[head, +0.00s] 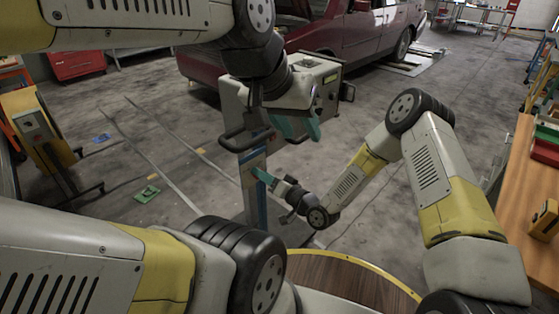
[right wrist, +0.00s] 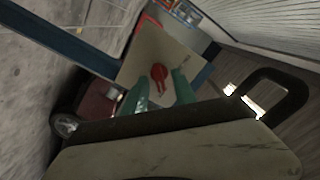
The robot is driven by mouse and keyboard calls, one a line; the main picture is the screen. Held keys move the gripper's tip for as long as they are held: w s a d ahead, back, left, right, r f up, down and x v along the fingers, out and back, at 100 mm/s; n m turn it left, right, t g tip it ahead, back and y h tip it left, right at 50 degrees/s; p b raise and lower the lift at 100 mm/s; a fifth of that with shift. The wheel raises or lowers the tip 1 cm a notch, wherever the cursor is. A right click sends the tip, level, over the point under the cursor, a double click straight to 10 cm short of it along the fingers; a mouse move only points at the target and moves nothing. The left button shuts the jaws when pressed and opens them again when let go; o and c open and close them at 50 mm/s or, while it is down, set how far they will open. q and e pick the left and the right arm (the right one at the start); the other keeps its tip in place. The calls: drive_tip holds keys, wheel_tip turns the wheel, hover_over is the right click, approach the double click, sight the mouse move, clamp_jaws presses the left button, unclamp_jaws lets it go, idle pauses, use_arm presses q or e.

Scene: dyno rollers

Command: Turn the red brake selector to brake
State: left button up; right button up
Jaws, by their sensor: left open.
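The red brake selector (right wrist: 158,76) shows in the right wrist view as a round knob with a short handle, on a beige panel (right wrist: 178,52). My right gripper (right wrist: 160,82) is open, its two teal fingers apart. The selector appears between and just beyond the fingertips; I cannot tell if they touch it. In the head view, my right gripper (head: 262,176) is at the panel on the grey-blue pedestal, and the selector cannot be made out. My left gripper (head: 303,128) is open and empty, above and right of the panel, in front of the grey console box (head: 325,88).
A dark red car (head: 335,35) stands behind the console. A yellow-framed stand (head: 35,135) is at the left. A wooden bench (head: 525,190) with bins runs along the right. Floor to the left of the pedestal is mostly open, with a green item (head: 147,193).

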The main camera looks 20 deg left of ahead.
clamp_jaws()
drive_tip(key=shift+s+a+f+n, duration=0.1)
drive_tip(key=shift+s+n, duration=0.05)
drive_tip(key=shift+n, duration=2.8)
drive_tip(key=shift+s+d+r+n, duration=0.1)
drive_tip(key=shift+s+n, duration=0.05)
drive_tip(key=shift+n, duration=2.85)
drive_tip(key=shift+s+a+f+n, duration=0.1)
drive_tip(key=shift+s+n, duration=0.05)
drive_tip(key=shift+n, duration=2.8)
